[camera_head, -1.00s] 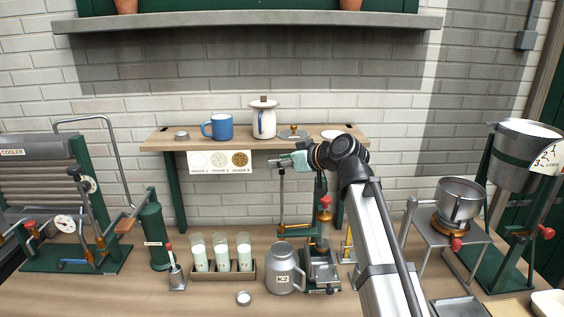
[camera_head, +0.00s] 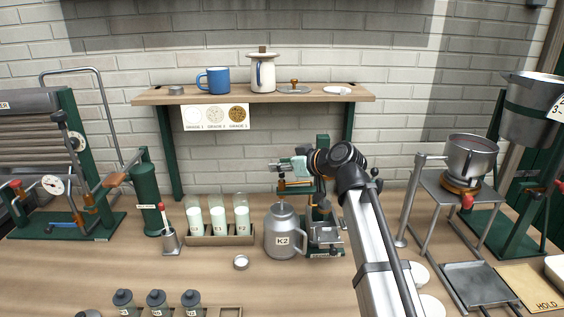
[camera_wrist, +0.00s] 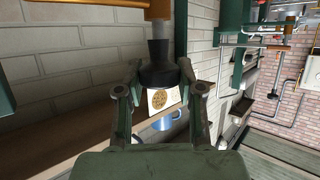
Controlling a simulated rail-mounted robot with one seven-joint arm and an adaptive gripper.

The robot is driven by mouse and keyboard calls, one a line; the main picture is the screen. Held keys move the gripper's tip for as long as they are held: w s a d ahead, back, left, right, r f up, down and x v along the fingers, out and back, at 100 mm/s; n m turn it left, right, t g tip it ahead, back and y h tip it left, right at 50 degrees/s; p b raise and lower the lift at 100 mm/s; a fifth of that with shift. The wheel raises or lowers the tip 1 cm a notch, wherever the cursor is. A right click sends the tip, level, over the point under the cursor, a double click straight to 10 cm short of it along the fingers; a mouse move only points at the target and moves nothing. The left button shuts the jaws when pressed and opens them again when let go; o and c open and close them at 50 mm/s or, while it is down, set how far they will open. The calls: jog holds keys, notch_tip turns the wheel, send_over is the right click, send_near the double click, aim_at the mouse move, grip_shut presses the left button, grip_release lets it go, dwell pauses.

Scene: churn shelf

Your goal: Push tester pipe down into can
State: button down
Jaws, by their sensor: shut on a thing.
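The grey metal can marked K2 (camera_head: 284,240) stands upright on the bench in the head view. The tester stands behind and right of it, with a green upright and an orange arm (camera_head: 297,186). The thin tester pipe (camera_head: 282,202) hangs upright below this arm, over the can's mouth; its lower end is hidden. My gripper (camera_head: 283,165) is above the can at the top of the pipe. In the wrist view my gripper (camera_wrist: 158,82) is shut on a black grip (camera_wrist: 158,62), beside an orange bar (camera_wrist: 130,4).
A rack of milk glasses (camera_head: 219,238) stands left of the can, with a small round lid (camera_head: 241,262) in front. The shelf (camera_head: 200,97) with a blue mug (camera_head: 213,79) is behind and above my gripper. A stand with a metal pan (camera_head: 470,155) is at right.

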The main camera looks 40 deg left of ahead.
jog(key=shift+f, duration=0.25)
jog(key=c, duration=0.7)
grip_release()
jog(key=v, duration=1.2)
